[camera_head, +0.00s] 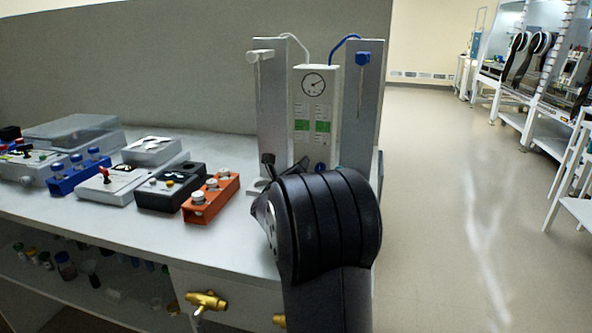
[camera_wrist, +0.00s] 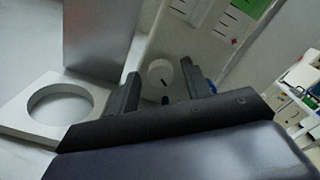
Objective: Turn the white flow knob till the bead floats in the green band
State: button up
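The flow panel (camera_head: 316,90) stands upright at the back of the bench, with two green bands (camera_head: 322,126) on its face. One green band shows at the top of the wrist view (camera_wrist: 250,6). I cannot make out a bead in either view. The white flow knob (camera_wrist: 159,71), with a dark mark, shows low on the panel in the wrist view. In the head view my arm hides it. My gripper (camera_wrist: 163,84) is open, its two fingers apart on either side of the knob in the picture. I see no contact with it.
A blue knob (camera_head: 320,167) sits beside the white one, partly behind my right finger. Grey metal plates (camera_head: 272,110) flank the panel. A white ring plate (camera_wrist: 88,92) lies at left. Control boxes (camera_head: 210,197) fill the bench's left; open floor lies right.

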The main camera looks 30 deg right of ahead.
jog(key=v, duration=1.1)
jog(key=shift+p, duration=0.3)
jog(key=shift+w+d, duration=0.1)
jog(key=shift+d, duration=0.05)
jog(key=x, duration=1)
jog(key=shift+w+d+b, duration=0.25)
jog(key=shift+b, duration=0.05)
jog(key=shift+a, duration=0.1)
